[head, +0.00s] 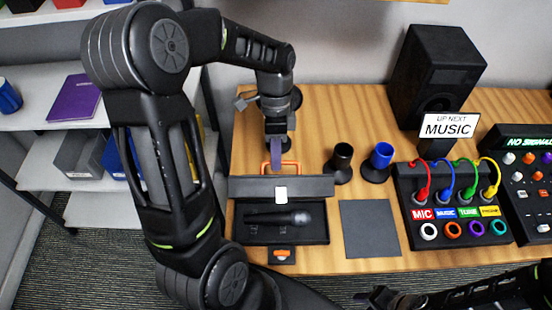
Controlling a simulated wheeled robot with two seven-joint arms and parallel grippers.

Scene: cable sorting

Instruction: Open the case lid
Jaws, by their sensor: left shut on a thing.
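The black case (234,235) lies on the wooden table with its lid (255,187) raised at the back, so the inside shows. A black microphone (278,218) lies in it. An orange handle (297,165) stands at the lid's far edge, and an orange latch (282,254) is at the case's front. My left gripper (277,166) reaches down behind the lid and is shut on the orange handle; its fingertips are partly hidden. My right gripper (376,298) is low at the bottom edge, away from the case; its jaws are unclear.
A dark mat (370,228) lies right of the case. Black and blue-topped holders (342,160) (380,160) stand behind it. A cable panel (405,205), MUSIC sign (449,125), speaker (437,75) and mixer (520,180) fill the right. Shelves (40,115) stand left.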

